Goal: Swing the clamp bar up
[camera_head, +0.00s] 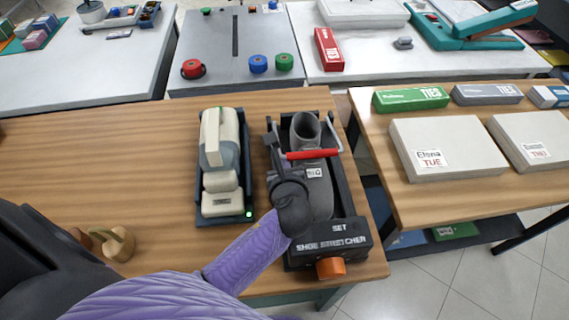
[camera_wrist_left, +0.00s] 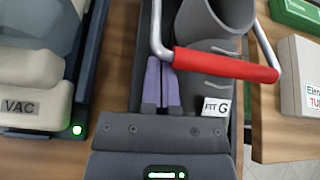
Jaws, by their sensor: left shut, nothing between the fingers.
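The red clamp bar (camera_head: 312,153) lies across the grey boot (camera_head: 318,190) on the shoe stretcher (camera_head: 328,238), held by thin metal side arms. In the left wrist view the bar (camera_wrist_left: 225,65) crosses the boot (camera_wrist_left: 212,25) above a "FIT G" label. My left gripper (camera_head: 283,172) is over the stretcher's left side. Its purple fingers (camera_wrist_left: 160,68) are shut and empty, just left of the bar's left end. I cannot tell whether they touch the bar or its metal arm. The gripper body and forearm hide part of the stretcher's near left side. My right gripper is not in view.
A cream and blue device marked VAC (camera_head: 221,160) stands close left of the stretcher. An orange knob (camera_head: 331,268) is on its front. White boxes (camera_head: 437,145) lie on the right table.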

